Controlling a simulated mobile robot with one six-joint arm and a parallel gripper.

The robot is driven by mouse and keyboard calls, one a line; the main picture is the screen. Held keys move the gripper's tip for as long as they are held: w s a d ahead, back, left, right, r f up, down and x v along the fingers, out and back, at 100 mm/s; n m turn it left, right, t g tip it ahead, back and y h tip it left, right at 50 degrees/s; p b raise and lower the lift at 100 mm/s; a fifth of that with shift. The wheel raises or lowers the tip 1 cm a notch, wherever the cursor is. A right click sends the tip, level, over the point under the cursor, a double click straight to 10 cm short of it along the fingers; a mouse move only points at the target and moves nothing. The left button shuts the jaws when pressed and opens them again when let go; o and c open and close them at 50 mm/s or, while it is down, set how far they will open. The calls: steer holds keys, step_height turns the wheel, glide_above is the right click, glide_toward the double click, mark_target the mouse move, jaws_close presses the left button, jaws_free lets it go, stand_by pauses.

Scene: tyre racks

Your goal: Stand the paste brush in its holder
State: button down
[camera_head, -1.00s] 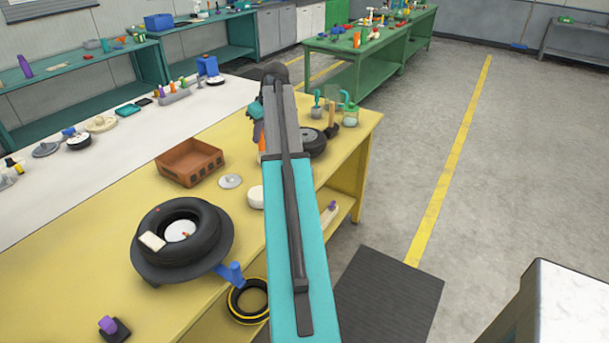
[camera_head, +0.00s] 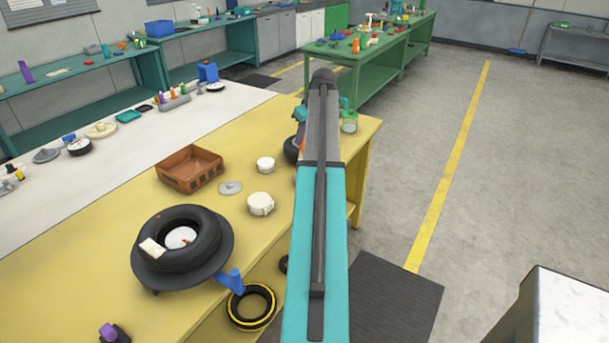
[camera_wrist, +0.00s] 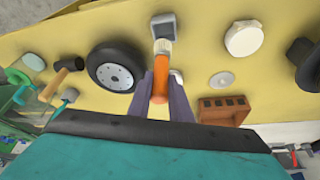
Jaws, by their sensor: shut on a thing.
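In the wrist view my gripper (camera_wrist: 162,76) is shut on the orange handle of the paste brush (camera_wrist: 159,88). The brush's pale end (camera_wrist: 162,46) points away from the fingers, toward a small grey square holder (camera_wrist: 163,24) on the yellow table. The pale end overlaps the holder's near edge in this view; I cannot tell whether it is above it or inside. In the head view my arm hides the holder and most of the gripper; only a bit of orange (camera_head: 302,146) shows beside the arm.
A black wheel (camera_wrist: 117,67) stands close left of the brush in the wrist view. White round containers (camera_head: 260,204), a grey disc (camera_head: 230,188), a brown crate (camera_head: 190,167) and a tyre on a stand (camera_head: 182,240) are on the yellow table (camera_head: 120,270). A jar (camera_head: 349,122) stands near its far corner.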

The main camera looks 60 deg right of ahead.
steer(key=shift+f+p, duration=0.95)
steer(key=shift+f, duration=2.05)
steer(key=shift+f, duration=0.1)
steer(key=shift+f+p, duration=0.65)
steer(key=shift+f, duration=1.15)
steer(key=shift+f, duration=0.15)
steer(key=c, duration=1.6)
jaws_free()
steer(key=shift+b+v, duration=1.6)
steer(key=shift+v, duration=4.6)
steer(key=shift+w, duration=0.1)
